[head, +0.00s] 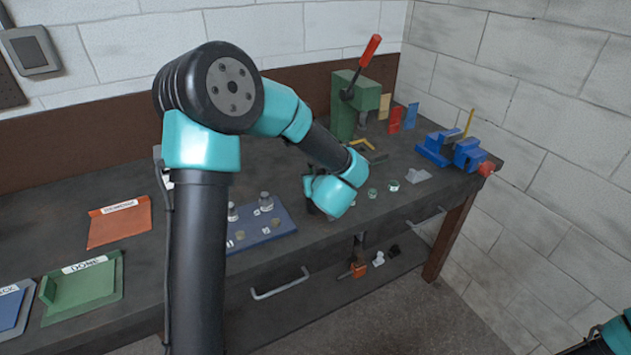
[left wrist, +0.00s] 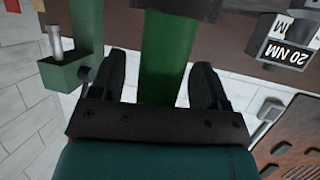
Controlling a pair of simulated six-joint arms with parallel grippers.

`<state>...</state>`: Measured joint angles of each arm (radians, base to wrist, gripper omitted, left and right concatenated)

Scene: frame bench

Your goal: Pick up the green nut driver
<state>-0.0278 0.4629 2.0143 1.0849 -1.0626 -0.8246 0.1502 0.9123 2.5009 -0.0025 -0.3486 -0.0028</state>
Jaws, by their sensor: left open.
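In the left wrist view, a smooth green cylinder, which looks like the handle of the green nut driver (left wrist: 160,88), runs down the middle between my left gripper's black fingers. My left gripper (left wrist: 163,62) is open, one finger on each side of the cylinder with a gap to both. How deep the cylinder sits between the fingers I cannot tell. In the head view, my wrist hides most of the left gripper at the bench's front edge, and I cannot make out the nut driver there.
A green press (head: 346,108) with a red-handled lever stands behind my left wrist. A blue tray (head: 284,226) with small parts lies left of it; a blue vise (head: 452,148) is at the right end. A dark block marked "20 NM" (left wrist: 285,48) shows in the wrist view.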

